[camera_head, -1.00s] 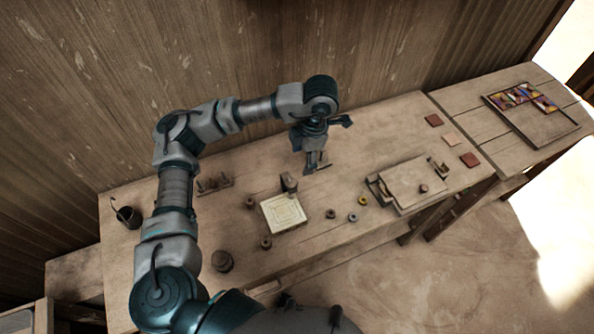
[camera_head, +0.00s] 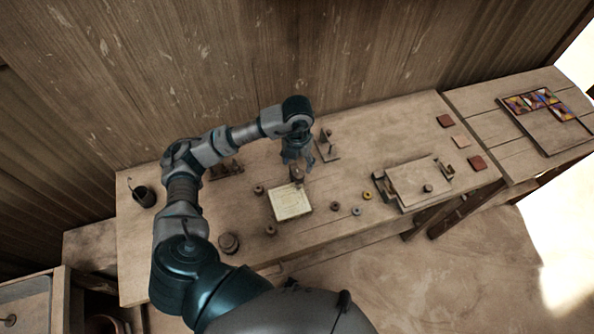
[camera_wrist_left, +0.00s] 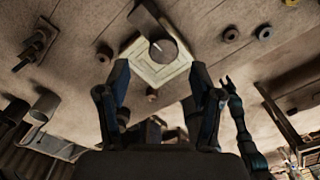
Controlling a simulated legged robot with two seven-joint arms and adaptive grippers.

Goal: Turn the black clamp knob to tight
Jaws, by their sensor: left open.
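The dark round clamp knob (camera_wrist_left: 163,51) sits on a clamp arm over the edge of a cream square tile plate (camera_wrist_left: 178,70) in the left wrist view. In the head view the clamp (camera_head: 297,175) stands at the back edge of the cream plate (camera_head: 291,207). My left gripper (camera_head: 297,162) is above the clamp. In the left wrist view its two fingers (camera_wrist_left: 159,70) are apart on either side of the knob, with nothing held. I cannot tell the exact height gap. Part of another dark arm, apparently my right one (camera_wrist_left: 236,105), shows in the wrist view; its jaw state is unclear.
A wooden press board (camera_head: 415,180) stands to the right. A dark stand (camera_head: 327,150) is behind the clamp. A dark cup (camera_head: 144,196) and a round pot (camera_head: 229,243) are at the left.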

